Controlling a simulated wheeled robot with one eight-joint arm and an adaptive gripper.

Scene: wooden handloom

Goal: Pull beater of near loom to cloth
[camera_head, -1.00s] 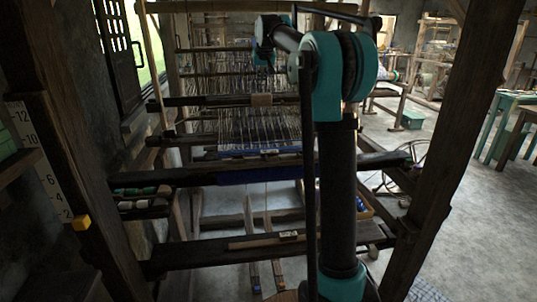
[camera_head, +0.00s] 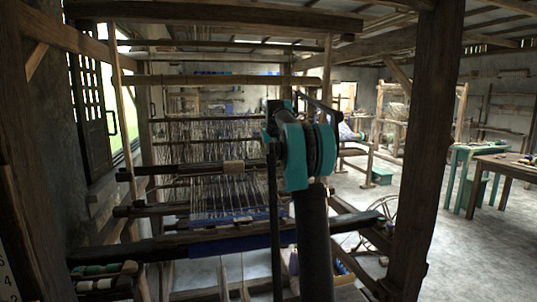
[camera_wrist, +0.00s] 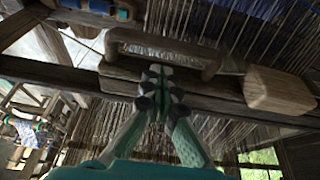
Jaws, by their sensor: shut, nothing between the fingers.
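The near loom's beater (camera_head: 190,170) is a dark wooden bar across the warp threads, with a pale wooden block (camera_head: 234,167) on it. The wrist view shows the beater bar (camera_wrist: 225,90) close up, with a U-shaped wooden handle (camera_wrist: 165,46) and the block (camera_wrist: 280,90) at right. My gripper (camera_wrist: 157,72) has its teal fingers together at the handle's opening, with nothing between them. I cannot tell whether the tips touch the handle. Blue cloth (camera_head: 240,241) lies at the front beam (camera_head: 165,247), nearer than the beater. In the head view my arm hides the gripper.
Loom posts stand left and right (camera_head: 432,130) of my arm. Warp threads (camera_head: 225,190) stretch between beater and cloth. Spools (camera_head: 100,268) lie at lower left. Open floor (camera_head: 440,240) lies at right.

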